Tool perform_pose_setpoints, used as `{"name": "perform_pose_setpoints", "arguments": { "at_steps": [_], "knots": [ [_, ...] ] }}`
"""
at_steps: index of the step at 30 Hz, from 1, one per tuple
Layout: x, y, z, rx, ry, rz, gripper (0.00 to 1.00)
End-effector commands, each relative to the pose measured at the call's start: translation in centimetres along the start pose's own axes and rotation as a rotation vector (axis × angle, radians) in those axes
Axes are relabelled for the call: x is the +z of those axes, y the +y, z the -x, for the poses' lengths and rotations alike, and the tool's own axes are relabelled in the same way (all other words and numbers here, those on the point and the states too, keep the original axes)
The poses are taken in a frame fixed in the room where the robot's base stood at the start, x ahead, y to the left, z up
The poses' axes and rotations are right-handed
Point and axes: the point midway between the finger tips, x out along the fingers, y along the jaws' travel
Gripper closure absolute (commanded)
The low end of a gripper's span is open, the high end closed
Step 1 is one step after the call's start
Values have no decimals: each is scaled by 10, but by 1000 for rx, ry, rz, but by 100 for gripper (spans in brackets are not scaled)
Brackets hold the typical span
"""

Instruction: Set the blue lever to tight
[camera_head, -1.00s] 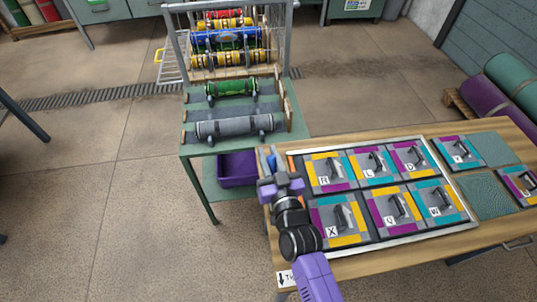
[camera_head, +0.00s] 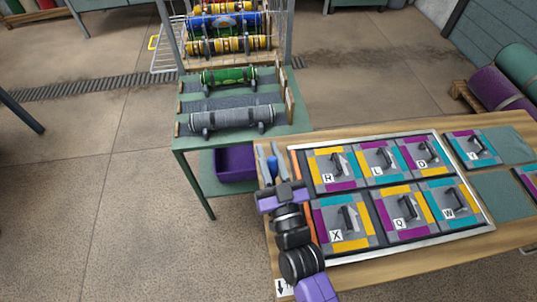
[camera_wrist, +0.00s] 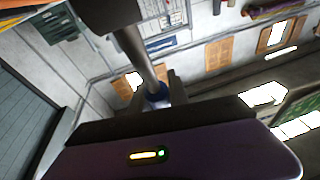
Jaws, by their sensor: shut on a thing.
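The blue lever (camera_head: 272,166) stands at the left end of the wooden table, beside the framed tile board. Its blue part also shows between my fingertips in the wrist view (camera_wrist: 156,97), with a grey rod rising from it. My gripper (camera_head: 280,190) is shut on the lever. My arm and gripper hide the lever's lower part. A white label with a downward arrow (camera_head: 281,288) sits at the table's near left corner; my arm covers its wording.
The framed board (camera_head: 465,235) with lettered, handled tiles lies just right of my gripper. A green bench (camera_head: 185,148) with rolled rugs stands behind it, with a purple bin (camera_head: 235,165) below. The floor to the left is clear.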

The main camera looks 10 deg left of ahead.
Motion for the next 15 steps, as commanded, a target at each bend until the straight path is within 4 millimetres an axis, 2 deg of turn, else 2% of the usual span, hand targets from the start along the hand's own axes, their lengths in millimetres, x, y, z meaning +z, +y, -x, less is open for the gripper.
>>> {"name": "perform_pose_setpoints", "arguments": {
  "at_steps": [1, 15],
  "knots": [
    [6, 0, 4, -1, 16, 3, 100],
    [-10, -2, 16, -13, 155, 21, 100]
  ]
}}
